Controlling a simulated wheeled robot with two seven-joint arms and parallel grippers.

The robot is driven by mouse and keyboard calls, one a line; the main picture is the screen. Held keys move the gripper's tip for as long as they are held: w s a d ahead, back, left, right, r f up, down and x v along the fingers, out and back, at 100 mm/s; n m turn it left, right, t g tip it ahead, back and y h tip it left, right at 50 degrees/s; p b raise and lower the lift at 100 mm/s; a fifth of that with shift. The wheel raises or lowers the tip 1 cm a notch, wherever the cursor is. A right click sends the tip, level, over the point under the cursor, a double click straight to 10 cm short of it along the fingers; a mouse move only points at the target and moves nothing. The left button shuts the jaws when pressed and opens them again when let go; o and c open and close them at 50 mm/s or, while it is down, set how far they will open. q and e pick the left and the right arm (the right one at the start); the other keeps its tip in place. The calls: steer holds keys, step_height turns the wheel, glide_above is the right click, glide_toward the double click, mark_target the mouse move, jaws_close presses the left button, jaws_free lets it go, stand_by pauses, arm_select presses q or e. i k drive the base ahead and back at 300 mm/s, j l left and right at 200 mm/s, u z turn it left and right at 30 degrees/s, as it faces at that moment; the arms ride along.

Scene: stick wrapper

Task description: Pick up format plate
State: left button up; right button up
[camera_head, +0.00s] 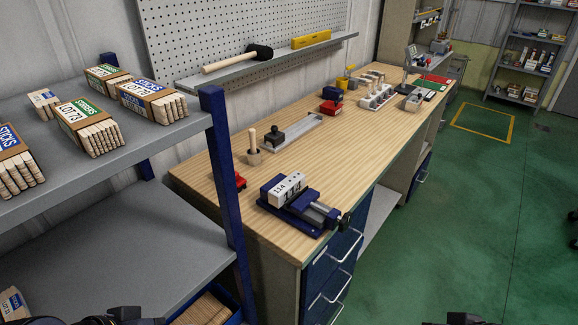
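A white block with dark printed figures (287,188) sits in a blue vise (302,208) at the near end of the wooden workbench; it may be the format plate, but I cannot tell for sure. A grey flat tray with a dark knobbed piece (275,136) lies farther back on the bench. My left gripper (125,314) shows only as a dark part at the bottom edge, by the grey shelf. My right gripper (464,318) shows only partly at the bottom edge, over the green floor. Both are well apart from the vise. Their fingertips are cut off or unclear.
A grey shelf rack with a blue post (222,165) stands at left, holding several stick bundles (92,130).

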mark_target(285, 190)
steer(key=i+u, duration=0.75)
